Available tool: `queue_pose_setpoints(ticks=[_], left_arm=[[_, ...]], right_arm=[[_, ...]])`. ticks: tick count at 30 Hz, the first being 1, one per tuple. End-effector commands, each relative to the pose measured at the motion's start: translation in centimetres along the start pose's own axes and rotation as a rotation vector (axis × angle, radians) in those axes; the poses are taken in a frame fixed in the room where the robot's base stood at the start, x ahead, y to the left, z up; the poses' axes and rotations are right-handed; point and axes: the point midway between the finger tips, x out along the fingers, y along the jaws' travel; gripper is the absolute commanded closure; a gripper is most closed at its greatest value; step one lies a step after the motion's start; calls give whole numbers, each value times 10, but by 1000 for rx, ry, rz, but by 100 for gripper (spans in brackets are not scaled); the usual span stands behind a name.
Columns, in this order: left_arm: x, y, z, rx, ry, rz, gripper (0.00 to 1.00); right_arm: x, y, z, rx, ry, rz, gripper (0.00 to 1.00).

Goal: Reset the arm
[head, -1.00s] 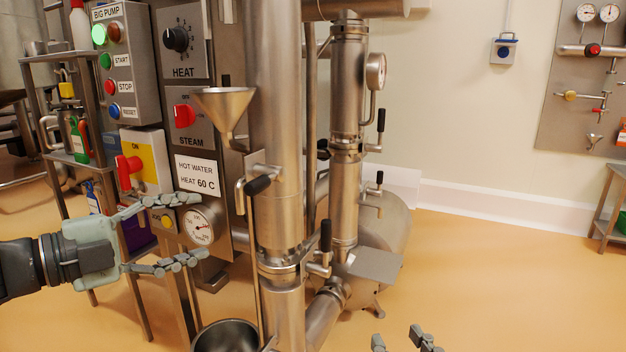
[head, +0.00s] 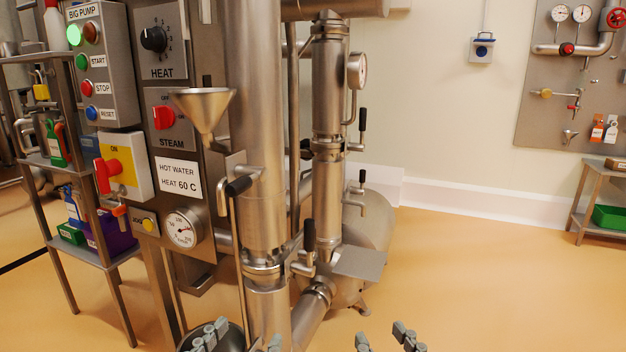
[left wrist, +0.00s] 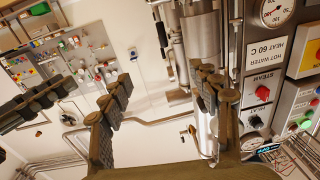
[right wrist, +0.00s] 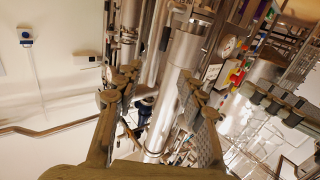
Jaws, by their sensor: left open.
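My left gripper (head: 238,342) shows only its fingertips at the bottom edge of the head view, in front of the hopper pipework. In the left wrist view its fingers (left wrist: 158,110) are spread wide with nothing between them. My right gripper (head: 385,340) also shows only fingertips at the bottom edge, further right over the floor. In the right wrist view its fingers (right wrist: 158,115) stand apart and hold nothing. Both grippers are apart from the machine's handles as far as I can see. The rest of both arms is out of the head view.
The steel machine with a funnel (head: 203,108), a vertical pipe (head: 256,150) and a gauge (head: 183,230) fills the left and middle. A control panel (head: 100,60) and a shelf rack (head: 65,170) stand left. The floor (head: 480,285) at right is clear.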

Motion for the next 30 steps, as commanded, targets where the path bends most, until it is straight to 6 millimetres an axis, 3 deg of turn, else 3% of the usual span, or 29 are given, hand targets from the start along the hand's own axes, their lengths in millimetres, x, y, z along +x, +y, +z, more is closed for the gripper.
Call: queue_pose_setpoints(ticks=[2, 7, 11, 16, 21, 25, 30], left_arm=[[-2, -10, 16, -16, -75, -35, 38], [-3, -26, 72, 5, -281, -61, 38], [-15, -43, 119, 15, -465, -91, 38], [-55, -74, 190, 17, -781, -150, 38], [-123, -105, 251, -1, -1123, -219, 38], [-159, -116, 272, -16, -1271, -250, 38], [-173, -120, 281, -22, -1325, -262, 38]], right_arm=[[2, 4, 11, -6, -55, 8, 60], [2, 23, 67, -24, -264, 42, 60], [-9, 41, 114, -35, -449, 75, 60], [-48, 74, 185, -39, -764, 137, 60], [-115, 108, 247, -23, -1105, 210, 60], [-150, 120, 269, -9, -1254, 243, 60], [-163, 124, 277, -2, -1307, 255, 60]])
